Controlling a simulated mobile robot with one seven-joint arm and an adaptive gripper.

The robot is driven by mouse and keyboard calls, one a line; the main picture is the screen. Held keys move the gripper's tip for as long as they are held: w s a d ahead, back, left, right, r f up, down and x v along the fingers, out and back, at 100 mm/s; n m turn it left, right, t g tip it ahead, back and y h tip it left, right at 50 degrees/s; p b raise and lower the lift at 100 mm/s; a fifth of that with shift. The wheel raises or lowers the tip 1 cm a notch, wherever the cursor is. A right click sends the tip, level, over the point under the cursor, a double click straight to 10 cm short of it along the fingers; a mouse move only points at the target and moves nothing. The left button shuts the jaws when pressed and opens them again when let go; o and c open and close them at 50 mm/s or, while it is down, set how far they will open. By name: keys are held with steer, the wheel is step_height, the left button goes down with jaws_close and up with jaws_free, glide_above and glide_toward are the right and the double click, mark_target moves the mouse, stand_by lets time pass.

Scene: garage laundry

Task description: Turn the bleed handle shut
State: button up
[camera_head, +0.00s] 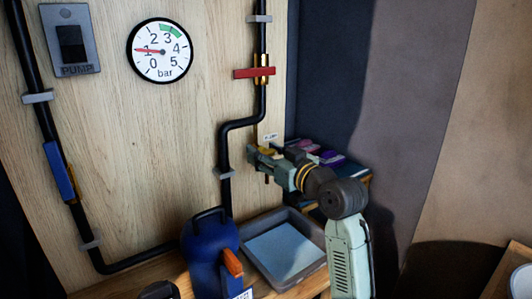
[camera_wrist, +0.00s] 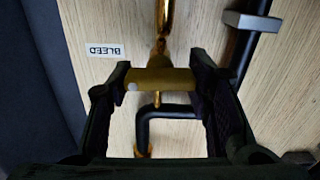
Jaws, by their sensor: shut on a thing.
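The bleed handle is a short yellow bar (camera_wrist: 163,81) on a brass fitting, beside a white label reading BLEED (camera_wrist: 104,50) in the wrist view. It lies crosswise between my two fingertips, with one end against each finger. My gripper (camera_wrist: 160,76) is shut on it. In the head view my gripper (camera_head: 262,159) reaches to the panel from the right, just below the label, and its fingers hide most of the handle. The pressure gauge (camera_head: 160,50) has its red needle at about 1 bar.
A red handle (camera_head: 254,72) sits crosswise on the right pipe above my gripper. A blue handle (camera_head: 59,171) lies along the left pipe. A PUMP switch (camera_head: 70,40) is at upper left. Below stand a grey tray (camera_head: 310,284) and a blue jug (camera_head: 205,262).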

steer(key=shift+m, duration=0.4)
steer(key=o, duration=1.2)
steer(key=shift+c, duration=0.2)
steer(key=v, duration=1.2)
